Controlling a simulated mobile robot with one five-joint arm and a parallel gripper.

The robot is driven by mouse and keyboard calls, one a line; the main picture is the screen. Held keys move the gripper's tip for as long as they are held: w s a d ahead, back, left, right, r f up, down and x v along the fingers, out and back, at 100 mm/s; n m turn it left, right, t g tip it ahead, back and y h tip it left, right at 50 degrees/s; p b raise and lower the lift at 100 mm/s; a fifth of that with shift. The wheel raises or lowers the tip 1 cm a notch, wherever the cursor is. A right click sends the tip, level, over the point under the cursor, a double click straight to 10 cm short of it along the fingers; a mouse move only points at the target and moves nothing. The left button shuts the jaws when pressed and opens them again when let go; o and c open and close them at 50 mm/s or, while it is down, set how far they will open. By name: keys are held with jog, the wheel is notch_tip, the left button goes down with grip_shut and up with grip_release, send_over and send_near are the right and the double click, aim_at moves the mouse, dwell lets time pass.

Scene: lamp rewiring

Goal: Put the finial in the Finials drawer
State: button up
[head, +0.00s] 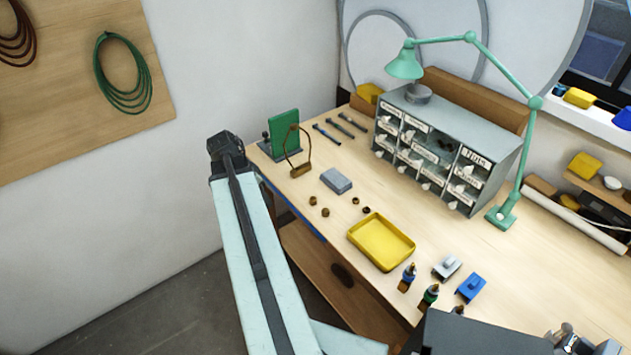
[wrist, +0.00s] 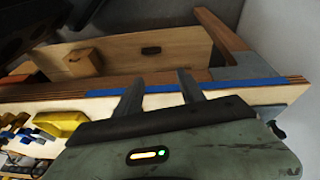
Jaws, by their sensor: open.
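The grey drawer cabinet (head: 505,160) stands at the back of the bench with several white-labelled drawers. The labels are too small to read surely, so I cannot tell which drawer is Finials. One cell in its upper middle looks dark and open. Several small brown pieces (head: 313,200) lie on the bench between the grey block and the yellow tray; I cannot tell which one is the finial. In the wrist view my gripper (wrist: 160,78) is open and empty, its two fingers apart in front of the blue-taped bench edge. I cannot make out its fingers in the head view.
The yellow tray (head: 382,243) lies near the bench's front edge, with small bottles to its right. A grey block (head: 336,181), a green stand (head: 284,134) and tools lie to the left. The green lamp (head: 499,217) stands right of the cabinet.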

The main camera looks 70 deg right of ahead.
aim_at(313, 199)
jog(key=s+d+m, duration=0.2)
jog(key=s, duration=0.2)
jog(key=s+d+r+m+g, duration=0.1)
jog(key=s+d, duration=0.2)
jog(key=s, duration=0.1)
jog(key=s+d+m, duration=0.2)
jog(key=s, duration=0.2)
jog(key=shift+s+d+r+m+b, duration=0.15)
jog(key=shift+d+r+m+b, duration=0.15)
jog(key=shift+d+b, duration=0.1)
jog(key=b+x, duration=0.1)
jog(key=x, duration=0.1)
jog(key=b+x, duration=0.1)
jog(key=b, duration=0.1)
jog(key=b+x, duration=0.2)
jog(key=shift+s+a+f, duration=0.15)
jog(key=shift+a+f, duration=0.15)
jog(key=shift+f, duration=0.05)
jog(key=shift+r, duration=0.2)
grip_shut()
